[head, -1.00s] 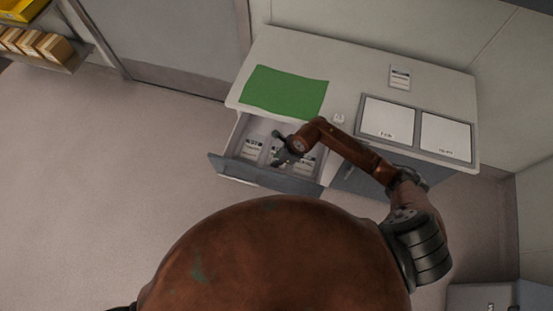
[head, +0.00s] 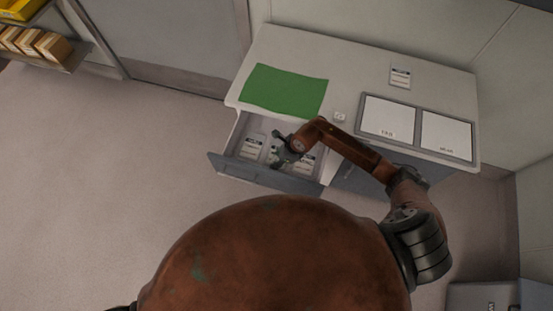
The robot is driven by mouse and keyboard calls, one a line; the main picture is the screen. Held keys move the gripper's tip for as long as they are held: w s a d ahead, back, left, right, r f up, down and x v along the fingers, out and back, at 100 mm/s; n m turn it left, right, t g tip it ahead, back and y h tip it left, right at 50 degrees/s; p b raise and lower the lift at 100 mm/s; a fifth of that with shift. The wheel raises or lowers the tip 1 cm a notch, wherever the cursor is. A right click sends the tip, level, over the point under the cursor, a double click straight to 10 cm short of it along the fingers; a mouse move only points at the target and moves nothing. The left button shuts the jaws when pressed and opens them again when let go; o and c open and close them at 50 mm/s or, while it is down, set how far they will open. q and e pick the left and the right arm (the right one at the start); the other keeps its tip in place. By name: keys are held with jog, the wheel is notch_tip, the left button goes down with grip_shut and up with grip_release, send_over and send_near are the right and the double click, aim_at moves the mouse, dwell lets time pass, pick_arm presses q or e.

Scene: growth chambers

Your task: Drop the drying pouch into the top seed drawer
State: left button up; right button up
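The top seed drawer (head: 262,177) is pulled out at the left end of the white counter. White labelled packets lie inside it, one on the left (head: 252,146) and one on the right (head: 306,161). My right gripper (head: 281,153) points down over the drawer, between these packets. Its fingers are small and dark, and I cannot tell whether they are open or shut or hold anything. A small white square item (head: 340,116) sits on the counter beside my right forearm; I cannot tell whether it is the drying pouch. My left gripper is out of view.
A green mat (head: 285,91) lies on the counter above the drawer. Two white panels in a grey frame (head: 416,128) are on the right, with a labelled packet (head: 400,77) behind them. A shelf with boxes (head: 45,47) stands far left. The floor to the left is clear.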

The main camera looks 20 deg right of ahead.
jog(key=p+v, duration=0.1)
jog(key=v, duration=1.2)
jog(key=shift+a, duration=0.2)
jog(key=shift+w, duration=0.15)
